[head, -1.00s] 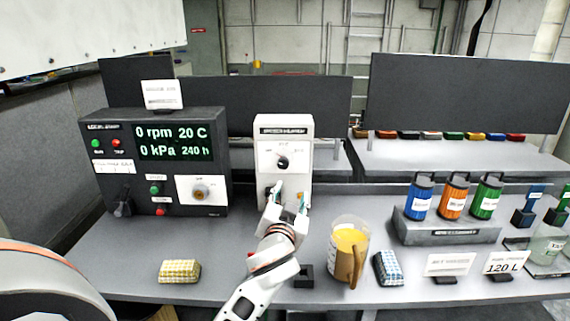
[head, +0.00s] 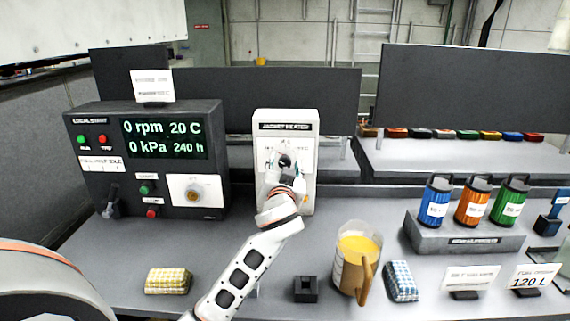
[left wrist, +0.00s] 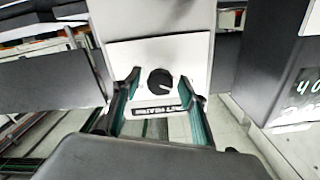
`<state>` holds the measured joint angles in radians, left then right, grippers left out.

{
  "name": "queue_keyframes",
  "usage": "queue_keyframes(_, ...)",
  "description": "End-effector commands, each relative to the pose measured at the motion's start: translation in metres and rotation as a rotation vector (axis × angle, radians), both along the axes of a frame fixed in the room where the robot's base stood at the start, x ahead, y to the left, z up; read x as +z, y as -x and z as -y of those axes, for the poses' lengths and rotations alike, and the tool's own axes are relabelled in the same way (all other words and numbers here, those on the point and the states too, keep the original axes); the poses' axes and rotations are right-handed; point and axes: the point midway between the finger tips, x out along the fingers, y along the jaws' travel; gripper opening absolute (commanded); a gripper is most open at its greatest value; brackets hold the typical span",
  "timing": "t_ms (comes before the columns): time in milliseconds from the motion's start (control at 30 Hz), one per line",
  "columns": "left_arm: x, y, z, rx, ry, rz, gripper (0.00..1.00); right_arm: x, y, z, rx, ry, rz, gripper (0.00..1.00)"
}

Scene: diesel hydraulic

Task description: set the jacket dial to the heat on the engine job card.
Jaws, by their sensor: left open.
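The jacket heater (head: 301,128) is a white upright box at the middle of the bench, with a black dial (head: 285,161) on a white plate. The dial (left wrist: 160,80) also shows in the left wrist view, with a white pointer mark; its scale is too small to read. My left gripper (head: 285,168) is in front of the dial and partly covers it. In the left wrist view its two fingers (left wrist: 158,88) are open, one on each side of the dial, and no contact shows. My right gripper is not in view. No job card with a readable heat shows.
Left of the heater stands a black local start panel (head: 100,135) showing 0 rpm, 20 C, 0 kPa and 240 h. A jug of yellow liquid (head: 357,262), a yellow checked pack (head: 168,281) and a blue checked pack (head: 401,281) stand along the front. Coloured canisters (head: 473,205) are at right.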

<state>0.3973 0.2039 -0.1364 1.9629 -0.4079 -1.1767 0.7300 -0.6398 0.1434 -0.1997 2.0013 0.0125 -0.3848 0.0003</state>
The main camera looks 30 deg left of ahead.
Motion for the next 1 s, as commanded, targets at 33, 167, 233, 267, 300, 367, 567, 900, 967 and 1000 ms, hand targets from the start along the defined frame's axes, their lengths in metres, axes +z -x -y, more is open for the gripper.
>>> queue_keyframes(33,-0.001,-0.003,-0.001,0.0,0.0,-0.001,0.42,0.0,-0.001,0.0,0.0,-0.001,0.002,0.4)
queue_keyframes(167,0.0,-0.005,-0.003,0.0,0.0,-0.001,0.42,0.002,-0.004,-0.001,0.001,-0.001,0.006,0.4)
queue_keyframes(233,0.0,-0.005,-0.003,-0.001,0.001,-0.001,0.42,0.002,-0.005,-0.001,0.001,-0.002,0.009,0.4)
queue_keyframes(267,0.0,-0.005,-0.003,-0.001,0.001,-0.001,0.42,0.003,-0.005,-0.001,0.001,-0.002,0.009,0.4)
queue_keyframes(300,0.0,-0.005,-0.003,-0.001,0.001,-0.001,0.42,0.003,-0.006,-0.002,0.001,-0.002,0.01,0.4)
queue_keyframes(367,-0.001,-0.005,-0.003,-0.001,0.001,-0.001,0.37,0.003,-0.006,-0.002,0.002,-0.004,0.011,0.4)
queue_keyframes(567,-0.001,-0.004,-0.003,-0.001,0.001,-0.001,0.04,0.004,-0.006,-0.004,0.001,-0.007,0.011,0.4)
queue_keyframes(900,0.001,-0.004,-0.003,0.0,-0.037,-0.025,0.04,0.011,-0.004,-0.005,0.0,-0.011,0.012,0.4)
queue_keyframes(967,0.002,-0.004,-0.002,-0.001,-0.061,-0.039,0.04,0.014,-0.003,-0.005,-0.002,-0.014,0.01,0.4)
queue_keyframes(1000,0.003,-0.004,-0.003,0.0,-0.08,-0.05,0.04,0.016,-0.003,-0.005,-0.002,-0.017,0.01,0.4)
